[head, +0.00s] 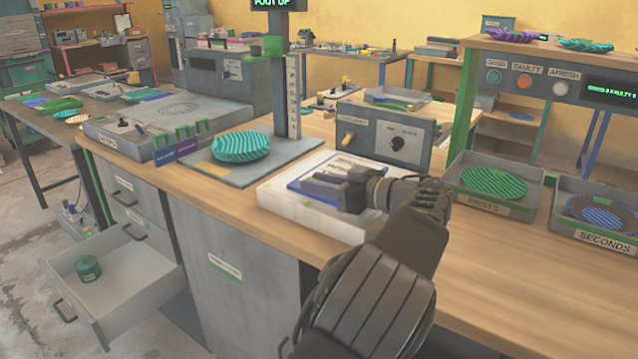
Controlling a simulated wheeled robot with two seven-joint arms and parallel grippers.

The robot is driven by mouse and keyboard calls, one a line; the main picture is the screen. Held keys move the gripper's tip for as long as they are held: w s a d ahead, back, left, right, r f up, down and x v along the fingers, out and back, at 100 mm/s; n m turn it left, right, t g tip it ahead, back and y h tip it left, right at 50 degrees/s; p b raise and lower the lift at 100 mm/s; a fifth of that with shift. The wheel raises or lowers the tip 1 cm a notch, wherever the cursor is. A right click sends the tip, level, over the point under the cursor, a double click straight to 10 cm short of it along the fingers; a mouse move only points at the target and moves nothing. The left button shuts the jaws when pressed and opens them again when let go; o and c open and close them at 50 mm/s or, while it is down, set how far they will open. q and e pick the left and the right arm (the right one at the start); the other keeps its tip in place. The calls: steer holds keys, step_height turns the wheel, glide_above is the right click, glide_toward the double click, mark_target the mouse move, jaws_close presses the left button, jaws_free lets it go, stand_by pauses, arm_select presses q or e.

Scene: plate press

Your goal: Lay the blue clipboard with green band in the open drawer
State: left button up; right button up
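The blue clipboard (300,186) lies on a white block on the bench, its paper facing up. A small green spot shows at its far edge; the rest of a band is hidden. The open drawer (140,262) sticks out below the bench at the lower left, with a green round tin (87,268) inside.
The white block (285,203) stands by a grey control box (385,137). A teal ribbed plate (240,147) sits on the gauge stand left of it. Trays marked FIRSTS (483,208) and SECONDS (603,240) are at right. The drawer's floor is mostly clear.

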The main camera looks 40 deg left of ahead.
arm_select(q)
steer(key=shift+o, duration=0.4)
steer(key=d, duration=0.2)
steer(key=d+p, duration=0.1)
steer(key=d, duration=0.2)
steer(key=d+r, duration=0.1)
steer(key=d, duration=0.1)
steer(key=shift+d+r+p, duration=0.1)
steer(key=shift+d+p, duration=0.25)
steer(key=shift+o, duration=0.4)
